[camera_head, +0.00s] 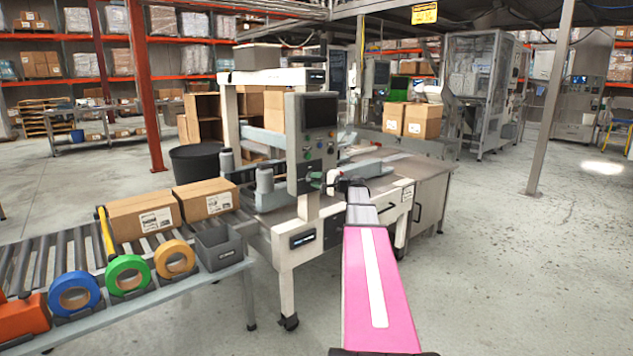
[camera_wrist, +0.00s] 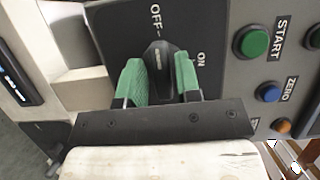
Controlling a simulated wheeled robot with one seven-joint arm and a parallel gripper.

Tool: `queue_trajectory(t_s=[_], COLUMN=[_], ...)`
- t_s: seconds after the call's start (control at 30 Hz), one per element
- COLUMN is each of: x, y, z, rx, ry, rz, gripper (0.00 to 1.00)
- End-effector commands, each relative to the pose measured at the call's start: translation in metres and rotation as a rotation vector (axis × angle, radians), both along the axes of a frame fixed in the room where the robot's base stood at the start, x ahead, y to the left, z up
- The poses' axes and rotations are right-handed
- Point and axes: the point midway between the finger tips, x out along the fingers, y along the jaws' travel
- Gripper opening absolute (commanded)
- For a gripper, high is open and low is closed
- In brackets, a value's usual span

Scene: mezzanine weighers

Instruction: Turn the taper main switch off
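The taper's main switch (camera_wrist: 156,62) is a black rotary knob on a dark plate marked OFF and ON in the wrist view. The OFF label is at the upper left and the ON label at the right. My gripper (camera_wrist: 158,78) has green fingertips, one on each side of the knob. A gap seems to show beside the knob, and whether the fingers touch it is unclear. In the head view, my arm reaches the taper's grey control panel (camera_head: 312,112), with my gripper (camera_head: 318,180) at its lower part. The knob is hidden there.
A green START button (camera_wrist: 252,42) and a blue ZERO button (camera_wrist: 268,92) sit close right of the switch. Two cartons (camera_head: 143,215) lie on the roller conveyor (camera_head: 75,248) at left, beside tape rolls (camera_head: 127,275). The floor at right is clear.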

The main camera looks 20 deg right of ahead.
Motion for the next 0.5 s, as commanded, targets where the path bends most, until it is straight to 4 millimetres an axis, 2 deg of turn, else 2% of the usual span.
queue_trajectory(t_s=[0.33,0.5], x=[-0.001,-0.013], y=[-0.001,-0.011], z=[0.001,0.001], rx=[0.004,0.004], ry=[0.001,0.000], rz=[0.000,-0.001], gripper=[0.45,0.45])
